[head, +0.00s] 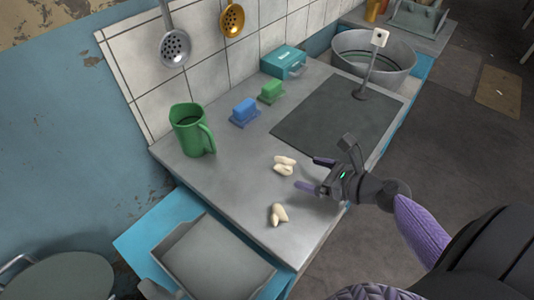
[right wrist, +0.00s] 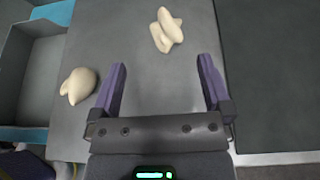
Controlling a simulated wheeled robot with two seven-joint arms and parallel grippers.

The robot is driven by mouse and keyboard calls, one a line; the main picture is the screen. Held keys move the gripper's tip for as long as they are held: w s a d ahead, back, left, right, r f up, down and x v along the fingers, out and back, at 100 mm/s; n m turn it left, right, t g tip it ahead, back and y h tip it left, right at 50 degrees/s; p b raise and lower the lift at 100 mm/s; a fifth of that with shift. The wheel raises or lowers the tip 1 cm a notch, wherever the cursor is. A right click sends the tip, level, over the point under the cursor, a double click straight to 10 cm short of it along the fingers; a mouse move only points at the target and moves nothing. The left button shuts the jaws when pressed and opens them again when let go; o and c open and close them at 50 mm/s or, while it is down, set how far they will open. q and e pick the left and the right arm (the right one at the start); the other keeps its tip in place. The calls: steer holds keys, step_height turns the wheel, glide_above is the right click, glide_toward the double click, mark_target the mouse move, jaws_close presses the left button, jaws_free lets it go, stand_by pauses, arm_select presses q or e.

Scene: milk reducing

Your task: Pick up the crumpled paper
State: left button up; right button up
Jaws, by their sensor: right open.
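Two cream-coloured, lumpy pieces that look like crumpled paper lie on the grey counter (head: 225,185). The farther crumpled piece (head: 284,166) looks like two lobes together. It also shows in the right wrist view (right wrist: 166,31), ahead of and between the fingers. The nearer crumpled piece (head: 278,214) lies toward the counter's front end and shows at the left in the right wrist view (right wrist: 78,86). My right gripper (head: 310,174) is open and empty over the counter, just right of the farther piece. Its purple fingers are spread apart in the right wrist view (right wrist: 162,62). My left gripper is not in view.
A green mug (head: 188,132), a blue butter-dish-like box (head: 245,112), a green one (head: 271,91) and a teal box (head: 284,61) stand along the wall. A dark panel (head: 335,115) covers the counter's right part. An open drawer (head: 215,262) juts out at the front.

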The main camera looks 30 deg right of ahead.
mark_target(291, 166)
steer(key=b+x, duration=0.1)
steer(key=x, duration=0.2)
steer(key=b+x, duration=0.1)
steer(key=x, duration=0.1)
steer(key=b+x, duration=0.1)
steer(key=x, duration=0.2)
steer(key=shift+w+d+f, duration=0.25)
steer(key=shift+w+f, duration=0.1)
steer(key=shift+w, duration=0.05)
steer(key=shift+w+a, duration=0.1)
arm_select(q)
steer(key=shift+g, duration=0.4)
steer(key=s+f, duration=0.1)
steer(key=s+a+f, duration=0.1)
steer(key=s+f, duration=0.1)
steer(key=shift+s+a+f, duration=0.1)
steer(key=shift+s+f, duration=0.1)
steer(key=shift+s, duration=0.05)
arm_select(e)
steer(key=shift+r, duration=0.1)
steer(key=shift+c, duration=0.3)
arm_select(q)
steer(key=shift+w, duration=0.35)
arm_select(e)
steer(key=c, duration=1.2)
